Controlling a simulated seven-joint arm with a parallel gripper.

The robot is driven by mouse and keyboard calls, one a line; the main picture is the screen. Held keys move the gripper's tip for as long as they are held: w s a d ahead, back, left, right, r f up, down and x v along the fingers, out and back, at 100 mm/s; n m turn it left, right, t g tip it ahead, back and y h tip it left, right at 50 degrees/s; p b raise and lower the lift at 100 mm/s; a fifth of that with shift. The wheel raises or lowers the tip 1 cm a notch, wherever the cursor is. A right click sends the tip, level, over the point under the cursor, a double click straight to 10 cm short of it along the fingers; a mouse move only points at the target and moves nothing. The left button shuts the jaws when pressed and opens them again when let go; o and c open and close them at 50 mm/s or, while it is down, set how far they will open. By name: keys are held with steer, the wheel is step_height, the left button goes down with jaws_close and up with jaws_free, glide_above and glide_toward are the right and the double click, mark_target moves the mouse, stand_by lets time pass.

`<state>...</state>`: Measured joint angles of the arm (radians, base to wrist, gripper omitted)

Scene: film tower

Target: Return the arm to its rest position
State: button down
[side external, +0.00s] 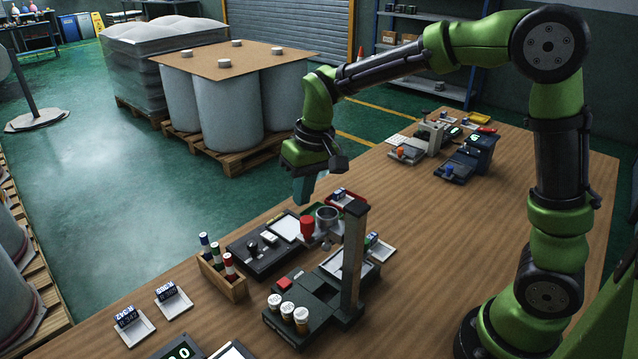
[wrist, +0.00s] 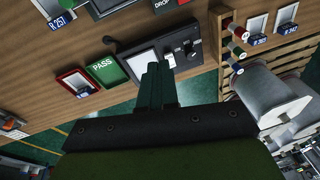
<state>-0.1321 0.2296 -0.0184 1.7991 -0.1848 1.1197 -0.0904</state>
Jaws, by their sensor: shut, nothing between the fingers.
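My green arm reaches over the wooden table from the right in the side external view. My gripper (side external: 312,188) hangs above the far edge of the table, beyond the film tower with its post (side external: 353,260). The wrist view shows the gripper fingers (wrist: 157,90) side by side and shut, with nothing between them. They are apart from the table and overlap the black device with a pale panel (wrist: 170,55) in that view. The green PASS plate (wrist: 104,70) lies to their left.
A wooden rack (side external: 222,277) holds several coloured vials. Several white-capped bottles (side external: 287,309) stand at the tower's front. Small labelled trays lie front left. Devices (side external: 470,160) stand at the back right. The table's middle right is clear.

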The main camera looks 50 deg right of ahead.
steer(key=s+d+r+m+t, duration=0.1)
steer(key=s+r+t, duration=0.1)
steer(key=s, duration=0.7)
steer(key=s+d+r+m+t, duration=0.1)
steer(key=s+d+r+t, duration=0.1)
steer(key=s+r, duration=0.3)
steer(key=s+t, duration=0.1)
steer(key=s, duration=0.3)
steer(key=shift+d+y, duration=0.2)
steer(key=shift+y, duration=0.1)
